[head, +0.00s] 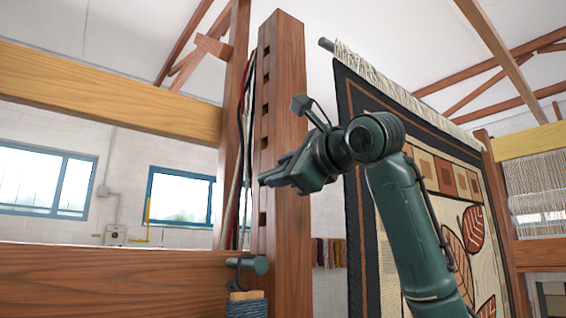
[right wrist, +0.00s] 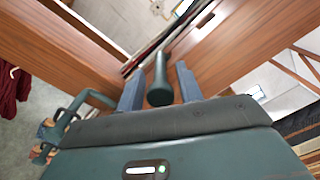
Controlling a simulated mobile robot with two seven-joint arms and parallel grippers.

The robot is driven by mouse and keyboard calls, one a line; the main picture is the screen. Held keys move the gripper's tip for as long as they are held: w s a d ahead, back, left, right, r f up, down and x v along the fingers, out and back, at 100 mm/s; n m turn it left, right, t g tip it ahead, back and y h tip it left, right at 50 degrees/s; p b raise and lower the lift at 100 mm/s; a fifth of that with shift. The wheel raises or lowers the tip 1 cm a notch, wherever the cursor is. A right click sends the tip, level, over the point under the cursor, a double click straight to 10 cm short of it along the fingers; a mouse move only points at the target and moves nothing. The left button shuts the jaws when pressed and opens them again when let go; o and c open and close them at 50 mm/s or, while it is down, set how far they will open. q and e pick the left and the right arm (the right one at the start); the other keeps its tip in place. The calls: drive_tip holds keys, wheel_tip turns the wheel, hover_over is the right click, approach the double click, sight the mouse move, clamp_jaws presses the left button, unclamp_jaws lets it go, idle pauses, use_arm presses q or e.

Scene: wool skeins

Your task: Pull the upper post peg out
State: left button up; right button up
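The wooden post (head: 284,60) stands upright in the middle of the head view, with a column of square holes. My right gripper (head: 270,179) is at the post's face, about mid-height in the picture. In the right wrist view a dark green round peg (right wrist: 160,82) sticks out between the two fingers of my right gripper (right wrist: 158,88). The fingers are open, one on each side, with narrow gaps to the peg. In the head view my gripper hides this peg. A lower teal peg (head: 247,264) sits in the post below. My left gripper is not in view.
A blue wool skein (head: 246,305) is below the lower peg. Wooden beams (head: 100,285) run left from the post, and dark and light strands (head: 241,150) hang behind it. A patterned rug (head: 385,180) hangs behind my right arm.

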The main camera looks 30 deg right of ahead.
drive_tip(key=shift+w, duration=0.2)
drive_tip(key=shift+c, duration=0.2)
clamp_jaws()
